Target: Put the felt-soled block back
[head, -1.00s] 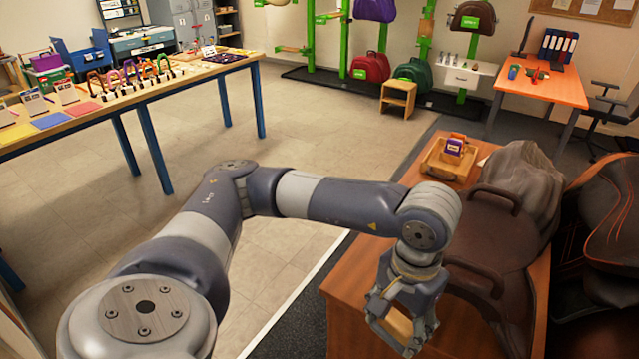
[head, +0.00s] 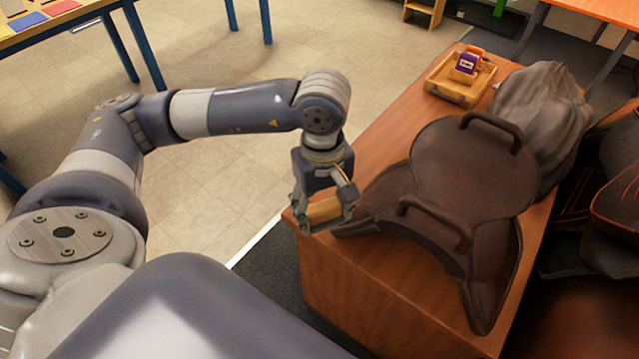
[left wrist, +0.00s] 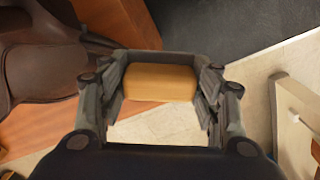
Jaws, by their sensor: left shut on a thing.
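My left gripper (head: 326,212) is shut on a tan block (head: 322,209), by its look the felt-soled block, in the head view. The gripper points down, at the near left corner of the wooden table, beside the brown saddle (head: 470,165). In the left wrist view the block (left wrist: 160,83) spans the space between the two fingers, with table top and pale floor around it. Its underside is hidden, so I cannot see the felt. The saddle also shows in the left wrist view (left wrist: 40,75) at the left. My right gripper is not in view.
A shallow wooden tray (head: 447,91) with a purple and orange item (head: 467,63) stands at the table's far end. A crumpled grey-brown cover (head: 540,110) lies behind the saddle. The table top (head: 390,130) is bare between tray and saddle.

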